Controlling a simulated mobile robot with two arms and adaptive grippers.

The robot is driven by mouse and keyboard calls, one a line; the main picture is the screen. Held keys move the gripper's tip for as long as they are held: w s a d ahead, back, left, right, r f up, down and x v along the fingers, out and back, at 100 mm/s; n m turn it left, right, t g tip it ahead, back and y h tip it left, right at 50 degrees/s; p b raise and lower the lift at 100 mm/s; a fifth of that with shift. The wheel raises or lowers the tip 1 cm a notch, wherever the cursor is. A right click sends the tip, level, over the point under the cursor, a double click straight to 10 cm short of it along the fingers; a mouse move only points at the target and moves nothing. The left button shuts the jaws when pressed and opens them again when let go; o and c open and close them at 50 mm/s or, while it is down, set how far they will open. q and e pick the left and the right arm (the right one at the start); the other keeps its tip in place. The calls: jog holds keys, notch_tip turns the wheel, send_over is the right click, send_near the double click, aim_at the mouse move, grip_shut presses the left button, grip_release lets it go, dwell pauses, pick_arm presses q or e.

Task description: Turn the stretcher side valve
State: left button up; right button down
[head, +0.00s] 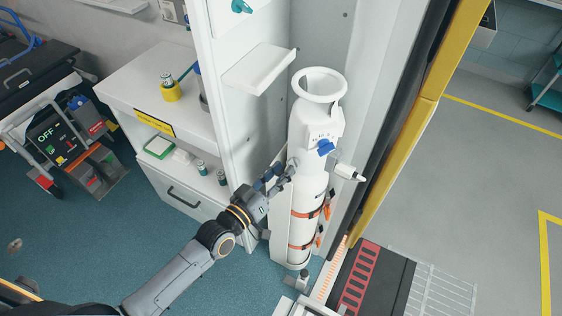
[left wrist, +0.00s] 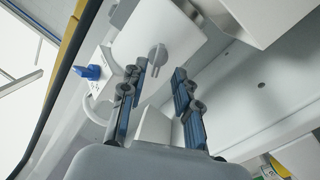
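A white gas cylinder (head: 307,200) stands upright in a tall niche in the head view. Its valve head carries a blue knob (head: 325,147), which also shows in the left wrist view (left wrist: 88,72). A grey knob (left wrist: 157,57) sits on a white face of the valve head in the left wrist view. My left gripper (head: 281,172) is at the left side of the cylinder. In the left wrist view its fingers (left wrist: 160,69) are apart and empty, with the grey knob just beyond and between the tips. Contact is not visible. My right gripper is not in view.
Orange straps (head: 305,213) bind the cylinder. A white shelf (head: 260,68) juts out above my left gripper. A white cabinet (head: 155,80) with bottles stands left. A yellow door frame (head: 400,150) and red-marked ramp (head: 360,280) lie right. Blue floor (head: 110,245) is open at lower left.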

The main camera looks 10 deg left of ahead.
pick_arm(q)
jog(key=v, duration=0.9)
jog(key=shift+a, duration=0.2)
jog(key=shift+s+r, duration=0.1)
jog(key=shift+s, duration=0.05)
dwell(4.7)
